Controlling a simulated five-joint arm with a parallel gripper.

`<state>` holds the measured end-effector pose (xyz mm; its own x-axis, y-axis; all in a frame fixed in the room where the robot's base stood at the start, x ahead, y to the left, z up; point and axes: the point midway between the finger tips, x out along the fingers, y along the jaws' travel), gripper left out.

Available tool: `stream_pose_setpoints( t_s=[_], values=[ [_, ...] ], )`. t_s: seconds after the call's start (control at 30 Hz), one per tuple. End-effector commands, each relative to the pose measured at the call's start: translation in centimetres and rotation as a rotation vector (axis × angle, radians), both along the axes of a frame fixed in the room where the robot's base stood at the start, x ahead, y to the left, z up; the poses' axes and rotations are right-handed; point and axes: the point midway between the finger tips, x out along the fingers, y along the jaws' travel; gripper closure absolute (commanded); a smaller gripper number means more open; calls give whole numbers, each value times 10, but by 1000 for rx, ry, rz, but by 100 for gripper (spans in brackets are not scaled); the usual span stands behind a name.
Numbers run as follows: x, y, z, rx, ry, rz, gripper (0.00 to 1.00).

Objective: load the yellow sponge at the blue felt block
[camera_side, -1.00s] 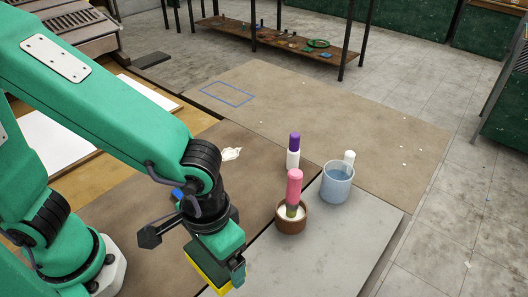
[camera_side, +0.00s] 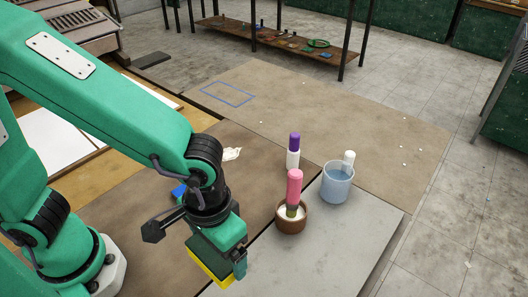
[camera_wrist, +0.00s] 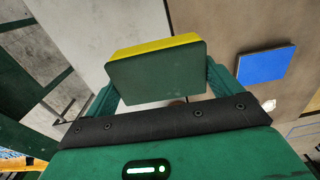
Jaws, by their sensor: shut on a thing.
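The sponge (camera_wrist: 155,75) is a flat block with a yellow layer and a dark green layer. My gripper (camera_wrist: 160,88) is shut on it, with a finger at each side; the dark green face is toward the wrist camera. The blue felt block (camera_wrist: 266,65) lies flat, to the right of the sponge in the wrist view. In the side view, the blue felt block (camera_side: 179,189) is mostly hidden behind my wrist.
A brown pot (camera_side: 291,222) with white content and a pink-handled tool (camera_side: 294,187) stands right of my gripper. Behind it are a purple-capped white bottle (camera_side: 293,150) and a clear blue cup (camera_side: 337,182). The grey slab's front is clear.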

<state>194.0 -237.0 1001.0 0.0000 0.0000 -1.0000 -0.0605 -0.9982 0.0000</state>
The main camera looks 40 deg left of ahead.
Motion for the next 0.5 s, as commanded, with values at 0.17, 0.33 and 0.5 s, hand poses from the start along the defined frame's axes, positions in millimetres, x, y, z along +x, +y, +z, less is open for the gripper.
stream_pose_setpoints(
  t_s=[0.17, 0.33, 0.5],
  values=[
    [19, 16, -2, 0, 0, 72, 28],
    [42, 38, -5, 1, 1, 165, 28],
    [64, 64, -8, 0, 0, 262, 28]
  ],
)
